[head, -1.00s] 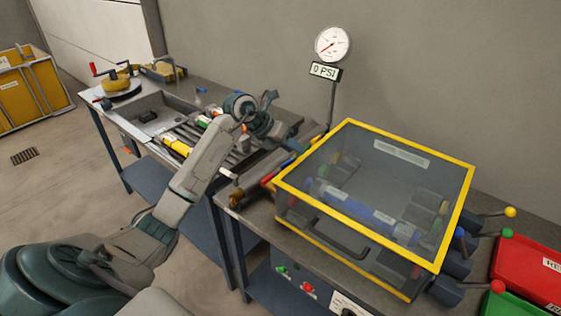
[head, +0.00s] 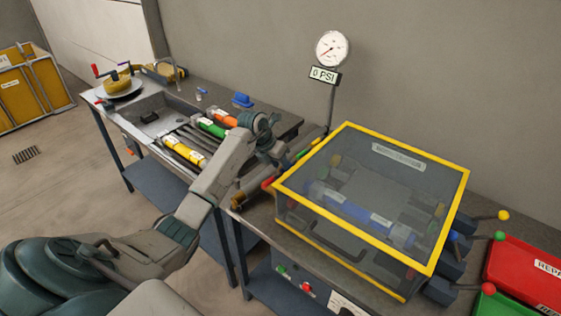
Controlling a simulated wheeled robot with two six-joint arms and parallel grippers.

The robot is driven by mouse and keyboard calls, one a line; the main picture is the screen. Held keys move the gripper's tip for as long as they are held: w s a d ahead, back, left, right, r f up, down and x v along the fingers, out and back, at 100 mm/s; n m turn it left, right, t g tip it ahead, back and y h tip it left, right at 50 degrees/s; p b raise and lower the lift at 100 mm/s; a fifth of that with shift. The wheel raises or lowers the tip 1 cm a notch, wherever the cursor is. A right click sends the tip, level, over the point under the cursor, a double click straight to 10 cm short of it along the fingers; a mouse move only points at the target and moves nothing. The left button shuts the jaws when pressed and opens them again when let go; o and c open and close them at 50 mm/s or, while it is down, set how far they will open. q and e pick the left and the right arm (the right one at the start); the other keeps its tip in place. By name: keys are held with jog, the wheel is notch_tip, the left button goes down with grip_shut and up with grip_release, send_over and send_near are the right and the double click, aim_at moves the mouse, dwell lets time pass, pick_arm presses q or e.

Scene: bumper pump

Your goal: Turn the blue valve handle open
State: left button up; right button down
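My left gripper (head: 281,156) is at the left end of the yellow-framed clear box (head: 372,122), over a row of small coloured valve handles. A red handle (head: 268,183) shows just in front of it, and a green one (head: 302,154) shows just beyond it. I cannot clearly make out the blue valve handle; the gripper and wrist cover part of that row. The fingers are small and dark, so I cannot tell whether they are open or touching a handle. My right gripper is not in view.
A blue cylinder (head: 350,211) lies inside the box. Yellow (head: 503,215), green (head: 499,236) and red (head: 488,288) lever knobs stick out on the right. The gauge (head: 332,48) stands behind, with a 0 PSI sign (head: 325,75). Yellow (head: 184,152), green (head: 211,128) and orange (head: 224,118) cylinders lie left.

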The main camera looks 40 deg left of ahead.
pick_arm(q)
jog(key=shift+w+d+f, duration=0.1)
jog(key=shift+w+f, duration=0.05)
jog(key=shift+f, duration=0.25)
grip_shut()
